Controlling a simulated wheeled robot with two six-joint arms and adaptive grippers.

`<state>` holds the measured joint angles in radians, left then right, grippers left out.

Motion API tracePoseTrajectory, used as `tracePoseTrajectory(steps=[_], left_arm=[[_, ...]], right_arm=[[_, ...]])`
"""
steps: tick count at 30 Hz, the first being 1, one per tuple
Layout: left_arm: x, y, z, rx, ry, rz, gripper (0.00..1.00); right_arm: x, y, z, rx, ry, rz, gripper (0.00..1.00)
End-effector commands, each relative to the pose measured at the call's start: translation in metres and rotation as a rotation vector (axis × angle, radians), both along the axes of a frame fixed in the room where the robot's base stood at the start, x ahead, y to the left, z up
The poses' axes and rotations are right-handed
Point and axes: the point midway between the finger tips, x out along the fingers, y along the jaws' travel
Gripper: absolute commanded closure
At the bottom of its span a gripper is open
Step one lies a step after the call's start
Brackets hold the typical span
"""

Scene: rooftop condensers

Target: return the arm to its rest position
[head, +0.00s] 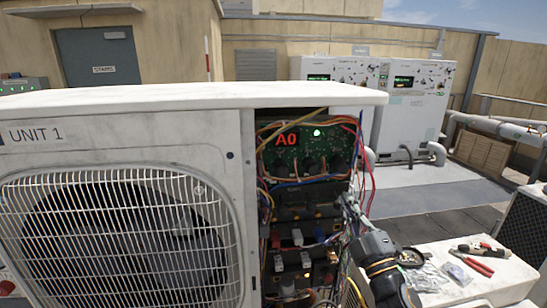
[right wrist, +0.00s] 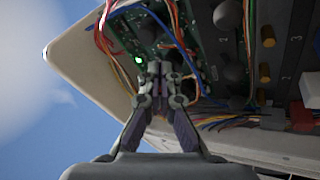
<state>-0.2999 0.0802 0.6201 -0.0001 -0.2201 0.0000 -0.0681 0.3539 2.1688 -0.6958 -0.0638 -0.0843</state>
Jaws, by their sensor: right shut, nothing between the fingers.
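My right gripper (head: 345,201) is at the right edge of the open bay of the condenser marked UNIT 1 (head: 120,150), its arm coming up from the lower right. In the right wrist view the fingers (right wrist: 159,70) are shut together with nothing between them. They are in front of the green circuit board (right wrist: 150,45), close to wires; I cannot tell whether they touch. In the head view the board (head: 312,150) shows a red "A0" display and a lit green light. My left gripper is not in view.
Coloured wires (head: 365,165) hang at the bay's right side near the gripper. A white table (head: 500,275) at the lower right holds red-handled pliers (head: 478,267), a round gauge and clear bags. White cabinets (head: 415,110) and pipes stand behind. Open floor lies between.

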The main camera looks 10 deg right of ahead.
Motion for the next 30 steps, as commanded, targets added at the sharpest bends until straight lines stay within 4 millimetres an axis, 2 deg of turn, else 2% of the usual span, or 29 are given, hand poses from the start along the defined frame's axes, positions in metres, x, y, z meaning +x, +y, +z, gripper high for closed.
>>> tracePoseTrajectory(steps=[1, 4, 6, 9, 12, 15, 18, 22, 25, 30], left_arm=[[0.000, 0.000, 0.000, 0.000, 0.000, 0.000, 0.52], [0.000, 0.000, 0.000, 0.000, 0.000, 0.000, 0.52], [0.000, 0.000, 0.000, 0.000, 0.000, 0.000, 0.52], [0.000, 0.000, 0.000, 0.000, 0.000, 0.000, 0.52], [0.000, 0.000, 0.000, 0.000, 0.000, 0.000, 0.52], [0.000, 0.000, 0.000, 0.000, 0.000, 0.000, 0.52], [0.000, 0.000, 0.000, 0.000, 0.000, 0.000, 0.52], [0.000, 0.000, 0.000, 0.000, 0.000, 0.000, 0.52], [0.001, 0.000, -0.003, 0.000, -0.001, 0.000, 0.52], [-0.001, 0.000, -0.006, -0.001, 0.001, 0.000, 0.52]], right_arm=[[-0.003, -0.019, -0.033, 0.136, 0.129, -0.070, 1.00], [-0.021, -0.050, -0.114, 0.409, 0.429, -0.223, 1.00], [-0.046, -0.058, -0.169, 0.552, 0.631, -0.313, 1.00], [-0.087, -0.056, -0.230, 0.698, 0.878, -0.411, 1.00], [-0.128, -0.046, -0.271, 0.794, 1.077, -0.482, 1.00], [-0.167, -0.034, -0.301, 0.859, 1.248, -0.537, 1.00], [-0.205, -0.021, -0.321, 0.907, 1.404, -0.584, 1.00], [-0.256, -0.003, -0.338, 0.952, 1.600, -0.638, 1.00], [-0.243, -0.009, -0.383, 0.949, 1.605, -0.653, 1.00], [-0.238, -0.017, -0.458, 0.951, 1.625, -0.674, 1.00]])
